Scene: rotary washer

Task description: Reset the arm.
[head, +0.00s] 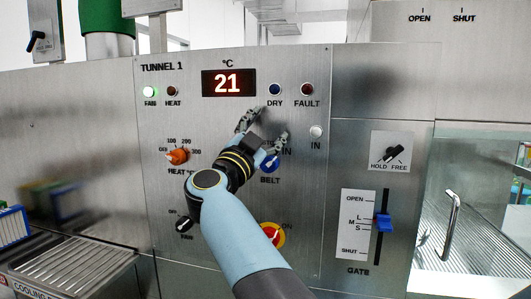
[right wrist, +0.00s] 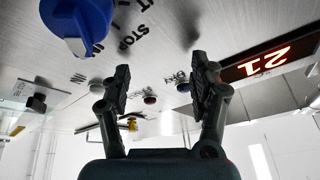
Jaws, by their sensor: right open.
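My right arm reaches up across the steel TUNNEL 1 panel (head: 350,75). My right gripper (head: 264,130) is in front of the panel, just above the blue BELT knob (head: 269,164) and below the DRY lamp. Its two fingers are spread with nothing between them; they also stand apart and empty in the right wrist view (right wrist: 160,82). The blue knob shows large at the upper left there (right wrist: 82,22), outside the fingers. In the head view the wrist partly hides the knob and its markings. My left gripper is not in view.
The display (head: 228,83) reads 21. The green FAN lamp (head: 149,92) is lit. An orange HEAT knob (head: 177,156), a black FAN knob (head: 184,224) and a red-yellow switch (head: 272,234) surround my arm. The blue GATE lever (head: 383,223) and HOLD/FREE knob (head: 394,153) are at right.

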